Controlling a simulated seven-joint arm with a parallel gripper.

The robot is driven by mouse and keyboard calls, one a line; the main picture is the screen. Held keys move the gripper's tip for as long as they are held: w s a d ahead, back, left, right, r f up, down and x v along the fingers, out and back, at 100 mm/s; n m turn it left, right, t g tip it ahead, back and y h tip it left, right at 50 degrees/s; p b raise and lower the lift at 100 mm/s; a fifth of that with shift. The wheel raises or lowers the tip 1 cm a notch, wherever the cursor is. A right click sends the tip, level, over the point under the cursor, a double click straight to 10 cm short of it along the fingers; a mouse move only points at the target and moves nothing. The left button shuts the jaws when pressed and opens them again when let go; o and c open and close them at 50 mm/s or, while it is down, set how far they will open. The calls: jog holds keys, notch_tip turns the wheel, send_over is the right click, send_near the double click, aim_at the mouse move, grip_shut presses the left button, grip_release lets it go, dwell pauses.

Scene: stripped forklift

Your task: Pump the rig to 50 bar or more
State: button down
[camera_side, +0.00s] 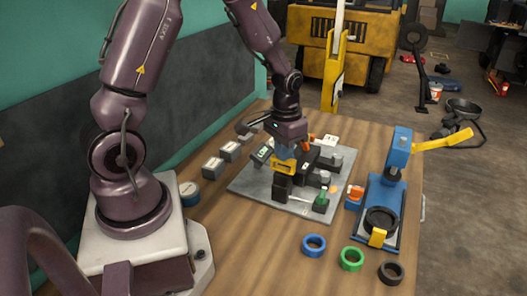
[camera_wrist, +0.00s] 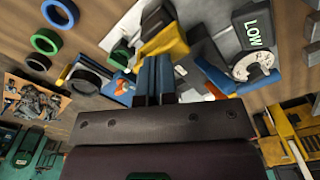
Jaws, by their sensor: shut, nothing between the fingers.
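The rig stands on a grey plate (camera_side: 250,186) on the wooden table, with several black blocks. A display reading LOW (camera_wrist: 254,33) shows in the wrist view beside a round white dial (camera_wrist: 256,66), whose reading is too small to tell. The display also shows in the side view (camera_side: 262,154), left of my gripper. My gripper (camera_side: 284,156) points down over the rig. Its blue fingers (camera_wrist: 153,68) are shut and empty, close to a yellow part (camera_wrist: 166,42) of the rig. I cannot tell whether they touch it. The gripper hides part of the rig.
A blue press (camera_side: 397,165) with a yellow lever stands at the table's right. Blue (camera_side: 313,245), green (camera_side: 352,258) and black (camera_side: 391,272) rings lie in front. Several grey boxes (camera_side: 213,167) line the left. The front middle of the table is clear. A yellow forklift (camera_side: 340,40) stands behind.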

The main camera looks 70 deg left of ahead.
jog(key=shift+f, duration=1.55)
jog(key=shift+r, duration=2.95)
jog(key=shift+f, duration=0.15)
dwell(1.2)
notch_tip(320, 180, up, 5)
jog(key=shift+r, duration=0.15)
dwell(0.3)
